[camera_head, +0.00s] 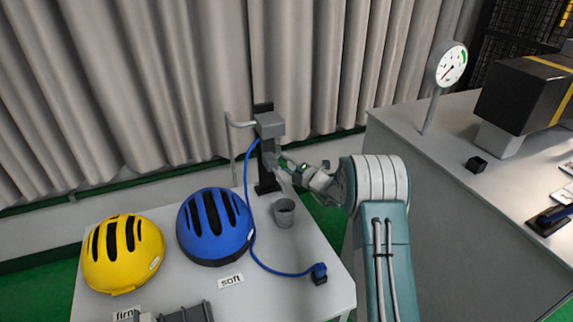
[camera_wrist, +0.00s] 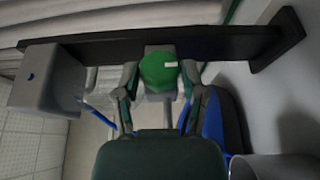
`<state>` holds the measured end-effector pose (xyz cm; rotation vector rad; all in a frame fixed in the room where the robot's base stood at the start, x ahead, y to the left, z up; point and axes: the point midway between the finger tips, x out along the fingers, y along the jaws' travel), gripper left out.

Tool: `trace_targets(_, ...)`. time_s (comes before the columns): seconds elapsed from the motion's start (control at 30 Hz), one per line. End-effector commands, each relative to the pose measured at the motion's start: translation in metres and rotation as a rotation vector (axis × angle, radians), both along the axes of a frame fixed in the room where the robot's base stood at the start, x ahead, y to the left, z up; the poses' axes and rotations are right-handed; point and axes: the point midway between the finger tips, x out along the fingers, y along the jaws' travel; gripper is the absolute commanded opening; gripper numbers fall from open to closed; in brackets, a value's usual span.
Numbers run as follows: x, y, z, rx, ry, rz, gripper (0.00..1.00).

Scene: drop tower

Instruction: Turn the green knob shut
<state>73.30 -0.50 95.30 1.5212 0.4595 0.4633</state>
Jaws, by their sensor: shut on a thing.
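The green knob (camera_wrist: 157,74) sits on a small grey block on the dark upright post (camera_wrist: 235,42), which lies sideways across the wrist view. A short white mark on the knob points right in that view. My gripper (camera_wrist: 160,80) has one finger on each side of the knob and is shut on it. In the head view my gripper (camera_head: 291,172) reaches the post (camera_head: 266,170) from the right. Only a sliver of green shows there, and my fingers hide most of the knob.
A grey cup (camera_head: 284,213) stands just below my gripper, beside a blue hose (camera_head: 251,222). A blue helmet (camera_head: 215,227) and a yellow helmet (camera_head: 122,254) are on the table's left. A dial gauge (camera_head: 451,65) stands on the right counter (camera_head: 430,150).

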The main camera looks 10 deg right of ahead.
Motion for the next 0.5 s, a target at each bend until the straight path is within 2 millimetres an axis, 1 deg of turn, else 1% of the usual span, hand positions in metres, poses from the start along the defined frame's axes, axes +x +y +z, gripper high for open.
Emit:
trace_targets(0.27, 0.0002, 0.0006, -0.0051, 0.009, -0.039, 0.0, 0.06)
trace_targets(0.5, 0.0003, 0.0009, -0.0095, 0.037, -0.18, 0.0, 0.06)
